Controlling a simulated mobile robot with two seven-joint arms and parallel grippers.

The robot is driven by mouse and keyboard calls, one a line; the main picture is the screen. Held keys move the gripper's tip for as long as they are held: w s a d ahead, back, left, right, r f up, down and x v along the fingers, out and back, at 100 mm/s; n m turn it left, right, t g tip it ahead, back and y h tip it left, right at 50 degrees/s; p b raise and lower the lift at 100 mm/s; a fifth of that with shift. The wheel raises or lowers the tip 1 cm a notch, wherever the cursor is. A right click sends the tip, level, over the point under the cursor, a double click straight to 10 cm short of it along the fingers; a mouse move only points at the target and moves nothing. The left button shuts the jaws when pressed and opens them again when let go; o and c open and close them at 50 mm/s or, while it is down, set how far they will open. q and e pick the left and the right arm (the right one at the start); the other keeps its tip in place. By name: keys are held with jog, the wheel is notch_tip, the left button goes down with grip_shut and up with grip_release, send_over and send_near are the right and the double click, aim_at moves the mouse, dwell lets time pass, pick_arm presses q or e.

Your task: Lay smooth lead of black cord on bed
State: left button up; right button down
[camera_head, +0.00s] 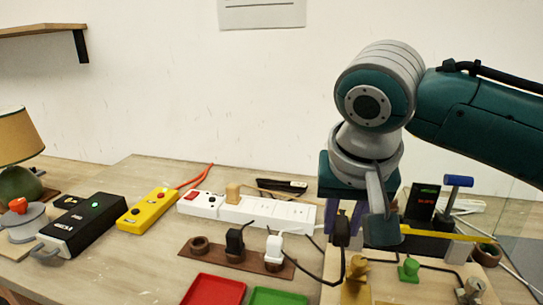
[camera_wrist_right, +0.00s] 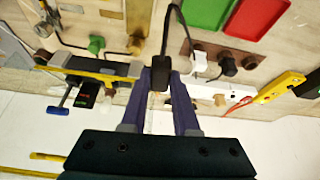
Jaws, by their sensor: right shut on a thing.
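My right gripper (camera_head: 342,216) points down over the left side of a pale wooden bed (camera_head: 385,290). In the wrist view my right gripper (camera_wrist_right: 160,78) has its purple fingers shut on a black block (camera_wrist_right: 161,66) at the end of a black cord (camera_wrist_right: 175,15). The block also shows in the head view (camera_head: 341,229), upright and above the bed's left edge. A thin black lead (camera_head: 435,267) runs across the bed past a green clamp (camera_head: 409,269) and a brass post (camera_head: 356,280). Whether the lead rests in the clamp I cannot tell. My left gripper is not in view.
A white power strip (camera_head: 248,211) lies behind a wooden rack (camera_head: 222,257) holding a black and a white plug. Red (camera_head: 213,291) and green (camera_head: 278,298) trays are at the front. A yellow control box (camera_head: 147,208) and black tester (camera_head: 80,228) stand left. A blue-handled tool (camera_head: 458,182) stands right.

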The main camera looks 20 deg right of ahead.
jog(key=shift+m, duration=0.5)
jog(key=s+d+f+b, duration=0.1)
jog(key=f, duration=0.3)
jog(key=d+f+b, duration=0.2)
jog(key=f, duration=0.2)
jog(key=s+d+f+b, duration=0.1)
jog(key=f+b, duration=0.1)
jog(key=f, duration=0.3)
jog(key=shift+s+d, duration=0.15)
jog(key=shift+s, duration=0.2)
jog(key=shift+f, duration=0.15)
jog(key=shift+f, duration=0.65)
